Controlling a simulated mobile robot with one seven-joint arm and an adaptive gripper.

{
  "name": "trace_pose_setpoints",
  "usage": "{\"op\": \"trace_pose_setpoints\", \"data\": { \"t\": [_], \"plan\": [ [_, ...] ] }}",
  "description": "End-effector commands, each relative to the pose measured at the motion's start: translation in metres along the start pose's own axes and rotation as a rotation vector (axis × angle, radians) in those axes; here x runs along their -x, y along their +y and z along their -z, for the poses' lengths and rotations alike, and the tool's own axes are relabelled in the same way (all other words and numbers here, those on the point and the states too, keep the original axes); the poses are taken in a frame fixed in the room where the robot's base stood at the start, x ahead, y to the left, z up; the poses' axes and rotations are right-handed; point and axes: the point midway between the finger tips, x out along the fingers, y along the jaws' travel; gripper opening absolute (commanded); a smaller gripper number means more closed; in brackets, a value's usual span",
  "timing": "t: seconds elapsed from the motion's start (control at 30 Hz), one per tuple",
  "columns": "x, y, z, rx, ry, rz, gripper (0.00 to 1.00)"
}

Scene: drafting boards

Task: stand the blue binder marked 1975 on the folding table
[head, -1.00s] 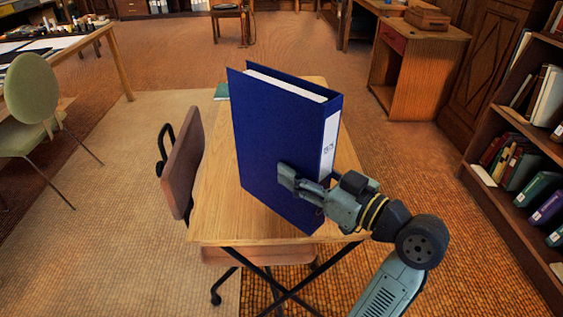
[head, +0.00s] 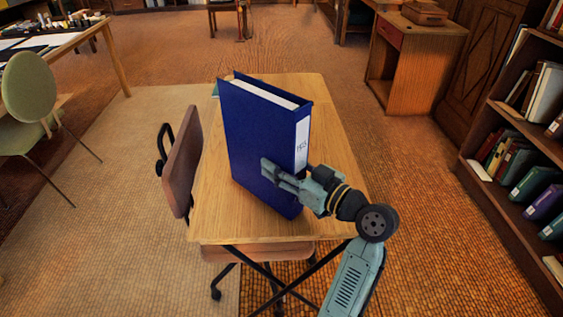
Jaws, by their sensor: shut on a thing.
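The blue binder (head: 258,145) is upright over the folding table (head: 330,150), its white spine label (head: 302,145) facing right. The label's marking is too small to read surely. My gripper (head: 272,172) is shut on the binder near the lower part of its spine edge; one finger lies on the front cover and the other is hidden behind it. The binder's lower edge is at or very near the wooden tabletop; I cannot tell whether it touches.
A brown swivel chair (head: 183,165) stands close against the table's left side. A green item (head: 215,89) shows partly behind the binder. A bookshelf (head: 483,175) stands at the right. The tabletop is bare to the right of the binder and in front.

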Motion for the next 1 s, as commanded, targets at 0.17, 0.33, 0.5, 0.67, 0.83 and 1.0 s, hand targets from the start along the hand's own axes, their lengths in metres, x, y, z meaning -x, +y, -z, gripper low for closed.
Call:
{"op": "trace_pose_setpoints", "data": {
  "t": [0.17,0.33,0.5,0.67,0.83,1.0],
  "plan": [
    [0.000,0.000,-0.002,0.002,0.003,0.000,0.00],
    [0.000,0.000,-0.003,0.000,0.000,0.000,0.49],
    [0.000,0.000,-0.003,0.000,0.000,0.000,0.60],
    [0.000,0.000,-0.003,0.000,0.000,0.000,0.61],
    [0.000,0.000,-0.001,0.000,0.000,0.000,0.61],
    [0.014,0.002,-0.002,0.001,0.001,-0.005,0.61]
  ]
}}
